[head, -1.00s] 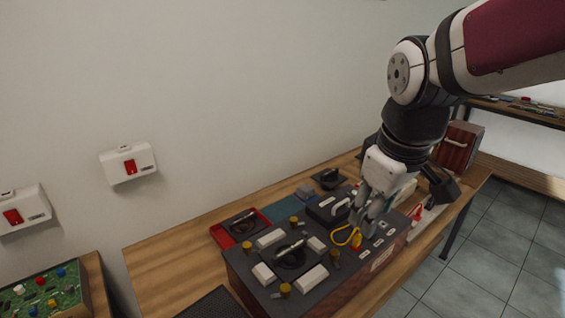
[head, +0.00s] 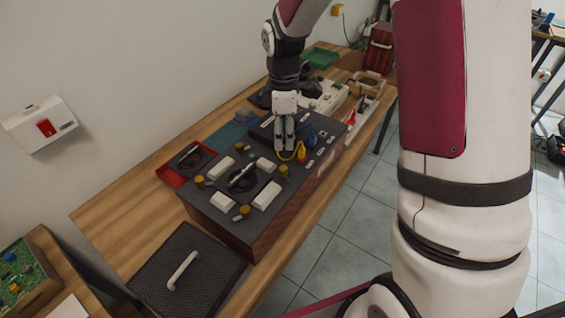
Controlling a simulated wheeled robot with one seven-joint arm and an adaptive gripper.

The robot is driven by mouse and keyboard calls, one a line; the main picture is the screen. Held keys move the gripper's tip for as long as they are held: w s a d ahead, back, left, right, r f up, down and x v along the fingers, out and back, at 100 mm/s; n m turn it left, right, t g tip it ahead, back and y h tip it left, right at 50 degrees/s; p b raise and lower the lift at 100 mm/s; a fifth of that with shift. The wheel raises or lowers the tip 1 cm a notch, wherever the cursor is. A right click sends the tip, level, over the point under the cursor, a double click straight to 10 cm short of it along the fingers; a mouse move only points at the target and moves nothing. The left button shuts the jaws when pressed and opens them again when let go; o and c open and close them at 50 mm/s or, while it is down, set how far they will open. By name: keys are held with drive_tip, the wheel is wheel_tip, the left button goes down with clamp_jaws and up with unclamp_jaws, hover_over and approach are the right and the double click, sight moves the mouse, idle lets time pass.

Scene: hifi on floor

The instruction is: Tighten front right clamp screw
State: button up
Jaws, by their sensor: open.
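The dark-topped hi-fi unit (head: 225,228) with wooden sides stands on the wooden bench. Several yellow clamp screws surround the black disc (head: 243,180) and white pads on its top: a left one (head: 200,181), a far one (head: 239,147), a right one (head: 284,170) and a near one (head: 245,210). Which one the task calls front right I cannot tell for sure. My gripper (head: 285,150) points down over the unit, its open fingers just behind the right screw and beside a yellow cable loop (head: 293,156). Nothing shows between the fingers; contact with the unit is unclear.
A black mesh panel with a white handle (head: 183,270) lies on the bench in front. A red tray (head: 172,177) sits left of the unit. Bench wood is bare at left.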

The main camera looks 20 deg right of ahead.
sight(283, 168)
wheel_tip(283, 168, down, 12)
drive_tip(key=shift+f+p, duration=0.1)
drive_tip(key=shift+p, duration=0.65)
clamp_jaws()
